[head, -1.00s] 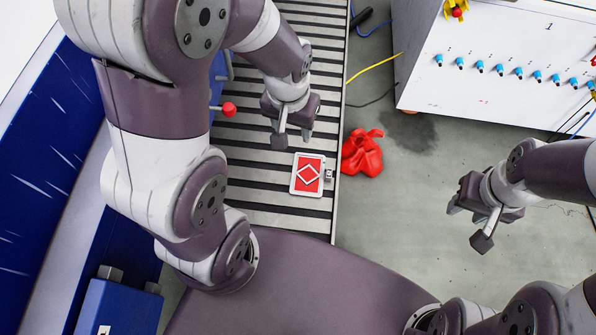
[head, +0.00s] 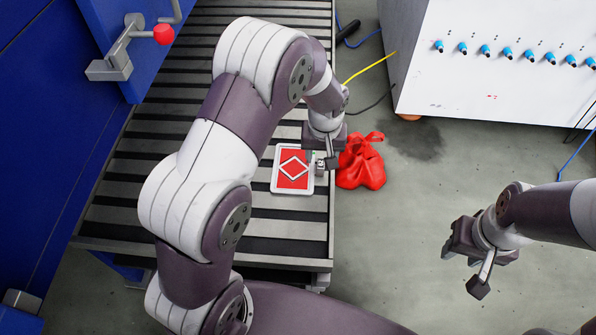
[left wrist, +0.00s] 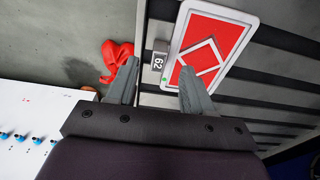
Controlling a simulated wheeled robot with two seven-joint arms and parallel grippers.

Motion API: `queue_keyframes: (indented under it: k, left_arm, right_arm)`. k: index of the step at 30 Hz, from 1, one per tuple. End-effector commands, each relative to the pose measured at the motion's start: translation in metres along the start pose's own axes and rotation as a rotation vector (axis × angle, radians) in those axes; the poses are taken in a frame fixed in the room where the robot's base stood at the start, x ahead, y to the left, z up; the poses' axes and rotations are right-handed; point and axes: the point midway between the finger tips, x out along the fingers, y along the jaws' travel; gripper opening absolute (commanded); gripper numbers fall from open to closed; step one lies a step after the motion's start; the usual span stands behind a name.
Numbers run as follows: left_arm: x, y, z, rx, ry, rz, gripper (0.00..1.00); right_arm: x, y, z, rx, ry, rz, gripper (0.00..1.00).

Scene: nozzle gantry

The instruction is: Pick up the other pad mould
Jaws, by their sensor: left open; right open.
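The pad mould (head: 278,182) is a white-rimmed red plate with a white diamond outline. It lies flat on the slatted conveyor, near its right edge, with a small tab (head: 320,169) on its right side. My left gripper (head: 318,157) is open and empty, over the tab side of the mould. In the left wrist view the mould (left wrist: 215,50) lies beyond the right finger, and its tab, marked 62 (left wrist: 158,62), shows between the open fingertips (left wrist: 160,78). Contact cannot be told. My right gripper (head: 452,254) is open and empty over the floor at right.
A white cabinet with blue knobs (head: 490,85) stands at the back right. A red-knobbed lever (head: 163,34) is on the blue machine at left.

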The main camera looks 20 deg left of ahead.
Motion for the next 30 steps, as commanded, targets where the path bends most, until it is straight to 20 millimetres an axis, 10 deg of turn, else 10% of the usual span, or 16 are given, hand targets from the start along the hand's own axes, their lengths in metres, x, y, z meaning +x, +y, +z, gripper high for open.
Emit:
queue_keyframes:
  k: [6, 15, 20, 30]
  left_arm:
    - [0.042, 0.001, -0.008, 0.001, -0.001, -0.001, 0.51]
    - [0.047, 0.001, -0.009, 0.001, 0.000, 0.000, 0.51]
    - [0.047, 0.001, -0.009, 0.001, 0.000, 0.000, 0.00]
    - [0.044, 0.001, -0.009, 0.001, 0.002, 0.001, 0.00]
  right_arm:
    - [0.018, 0.000, 0.002, 0.000, -0.001, 0.000, 0.43]
    - [0.018, 0.000, 0.002, 0.000, 0.000, 0.000, 0.43]
    - [0.018, 0.000, 0.002, 0.000, 0.000, 0.000, 0.43]
    - [0.017, 0.000, 0.002, 0.000, 0.000, 0.000, 0.43]
